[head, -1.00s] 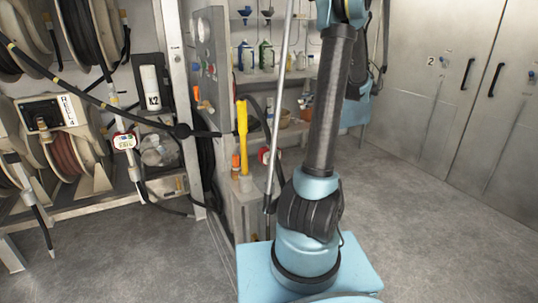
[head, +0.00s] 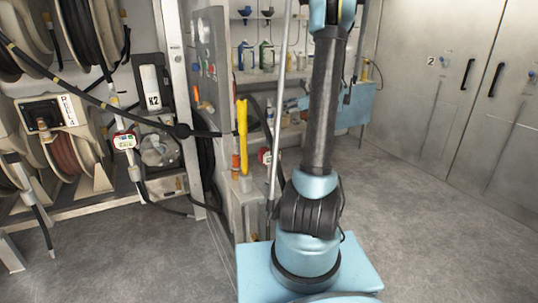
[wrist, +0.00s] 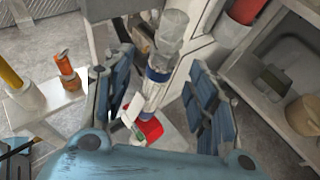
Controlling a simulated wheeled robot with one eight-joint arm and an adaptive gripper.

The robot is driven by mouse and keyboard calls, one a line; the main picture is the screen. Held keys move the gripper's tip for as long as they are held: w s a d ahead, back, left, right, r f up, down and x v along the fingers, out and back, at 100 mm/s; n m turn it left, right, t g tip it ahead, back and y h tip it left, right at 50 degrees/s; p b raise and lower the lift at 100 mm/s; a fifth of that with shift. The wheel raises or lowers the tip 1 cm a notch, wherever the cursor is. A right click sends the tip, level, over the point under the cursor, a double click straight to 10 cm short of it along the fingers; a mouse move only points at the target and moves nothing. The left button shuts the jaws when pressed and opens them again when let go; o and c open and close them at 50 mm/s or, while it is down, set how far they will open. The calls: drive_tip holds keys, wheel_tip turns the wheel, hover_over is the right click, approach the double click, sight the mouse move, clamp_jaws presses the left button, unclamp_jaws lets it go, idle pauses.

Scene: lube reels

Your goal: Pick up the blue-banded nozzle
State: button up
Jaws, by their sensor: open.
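In the wrist view, the blue-banded nozzle (wrist: 157,76) has a pale tube, a dark blue band and a clear grey end piece. A red part (wrist: 151,128) shows near its other end. My gripper (wrist: 161,68) is open, with one dark blue padded finger on each side of the nozzle. The band appears in the gap between the fingers, but I cannot tell whether either finger touches it. In the head view, a red meter body (head: 264,156) shows beside the cabinet; the band is not clear there. My arm hides much of that area.
Another red-and-white meter nozzle (head: 124,141) hangs by the reels at left. Shelves with bottles (head: 266,57) are behind. Open floor (head: 420,230) lies at right.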

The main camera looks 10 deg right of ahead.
drive_tip(key=x, duration=0.4)
drive_tip(key=shift+w+a, duration=0.1)
drive_tip(key=shift+w, duration=0.2)
drive_tip(key=shift+c, duration=0.2)
clamp_jaws()
